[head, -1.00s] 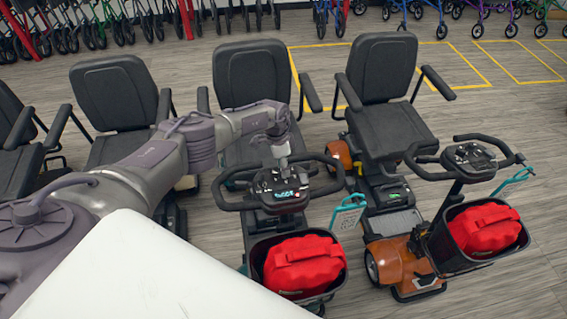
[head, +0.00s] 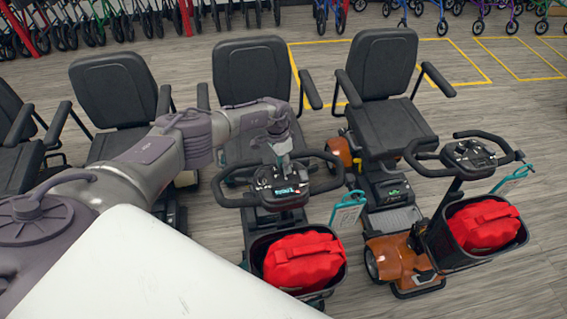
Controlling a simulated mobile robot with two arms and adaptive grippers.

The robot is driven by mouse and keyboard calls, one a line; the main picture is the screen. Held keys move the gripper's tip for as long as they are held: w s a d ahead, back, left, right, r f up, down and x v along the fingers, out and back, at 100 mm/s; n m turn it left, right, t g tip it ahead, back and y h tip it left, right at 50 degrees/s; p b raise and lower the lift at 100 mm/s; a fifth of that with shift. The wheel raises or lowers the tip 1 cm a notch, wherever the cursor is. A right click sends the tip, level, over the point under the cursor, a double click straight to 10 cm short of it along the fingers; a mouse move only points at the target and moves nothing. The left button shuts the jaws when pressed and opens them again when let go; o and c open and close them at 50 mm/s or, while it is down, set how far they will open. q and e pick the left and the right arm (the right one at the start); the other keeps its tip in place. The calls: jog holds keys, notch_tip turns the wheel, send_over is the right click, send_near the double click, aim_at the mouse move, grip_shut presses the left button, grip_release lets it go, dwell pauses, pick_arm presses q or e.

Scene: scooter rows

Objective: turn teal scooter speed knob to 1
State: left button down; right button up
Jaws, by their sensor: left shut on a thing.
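The scooter with the teal display and tag (head: 346,213) stands in the middle of the head view, with black handlebars (head: 232,203) and a dark control panel (head: 268,178). My left arm reaches in from the left, and its gripper (head: 284,167) points down onto this panel. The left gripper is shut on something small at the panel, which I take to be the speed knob. The gripper hides the knob, so its setting cannot be read. The panel's small display (head: 286,191) glows teal, too small to read. My right gripper is not in view.
An orange scooter (head: 393,254) stands close on the right, with its own handlebars (head: 470,158). Red bags (head: 303,262) lie in both front baskets. More black seats stand at left. Walkers (head: 400,10) line the back. Grey floor is free at the lower right.

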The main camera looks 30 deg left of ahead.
pick_arm(q)
jog(key=c, duration=0.8)
grip_release()
jog(key=r, duration=0.4)
jog(key=a+r, duration=0.1)
jog(key=r, duration=0.3)
jog(key=a+r, duration=0.1)
jog(key=r, duration=0.3)
jog(key=shift+w, duration=0.2)
jog(key=shift+s+f, duration=0.1)
jog(key=shift+f, duration=0.05)
